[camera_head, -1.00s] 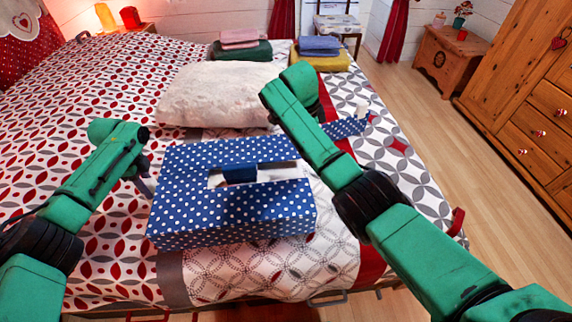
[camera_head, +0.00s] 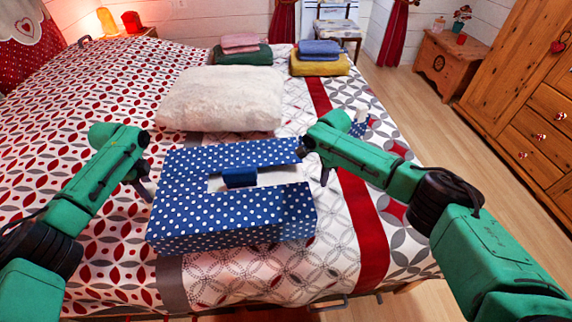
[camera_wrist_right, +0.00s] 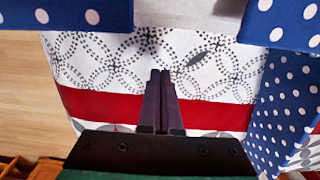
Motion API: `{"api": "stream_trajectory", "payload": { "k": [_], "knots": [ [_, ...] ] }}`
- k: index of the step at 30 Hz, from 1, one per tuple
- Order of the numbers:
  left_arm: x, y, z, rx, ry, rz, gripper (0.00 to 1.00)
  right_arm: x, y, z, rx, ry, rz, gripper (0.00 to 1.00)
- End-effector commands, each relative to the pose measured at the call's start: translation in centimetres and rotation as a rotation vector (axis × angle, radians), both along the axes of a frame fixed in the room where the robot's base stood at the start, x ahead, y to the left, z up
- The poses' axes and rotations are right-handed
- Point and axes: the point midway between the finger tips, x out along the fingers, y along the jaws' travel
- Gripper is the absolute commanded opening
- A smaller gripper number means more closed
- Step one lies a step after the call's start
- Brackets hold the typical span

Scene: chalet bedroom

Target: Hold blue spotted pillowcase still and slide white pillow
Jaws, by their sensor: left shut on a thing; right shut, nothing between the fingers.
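The blue spotted pillowcase (camera_head: 225,215) lies across the near part of the bed, with a pale opening in its upper side towards the right. It also shows along the top of the right wrist view (camera_wrist_right: 75,12). The white pillow (camera_head: 220,95) lies flat behind it, apart from it. My left gripper (camera_head: 148,187) is at the pillowcase's left edge, shut on it; its fingertips are small here. My right gripper (camera_head: 322,172) is just right of the pillowcase's right end. Its fingers (camera_wrist_right: 160,100) are shut together and empty, above the patterned bedcover.
Another blue spotted piece (camera_head: 360,123) lies on the bed's right side, partly hidden by my right arm. Folded towels, green and pink (camera_head: 242,52) and yellow and blue (camera_head: 320,65), lie at the back. The wooden floor (camera_head: 440,140) is open at the right.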

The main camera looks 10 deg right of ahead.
Motion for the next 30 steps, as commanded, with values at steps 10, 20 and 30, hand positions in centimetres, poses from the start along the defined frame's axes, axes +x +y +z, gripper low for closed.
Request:
{"api": "stream_trajectory", "payload": {
  "k": [10,20,30],
  "knots": [
    [0.0,0.0,0.0,0.000,0.000,0.000,0.00,-0.1,3.9,-1.0,0.000,-0.001,0.001,0.00],
    [0.0,0.0,0.0,0.000,0.000,0.000,0.00,-0.1,4.1,-1.0,0.000,0.000,0.000,0.00],
    [0.0,0.0,0.0,0.000,0.000,0.000,0.00,-0.2,8.2,-1.0,0.003,0.001,0.000,0.00]
  ]
}}
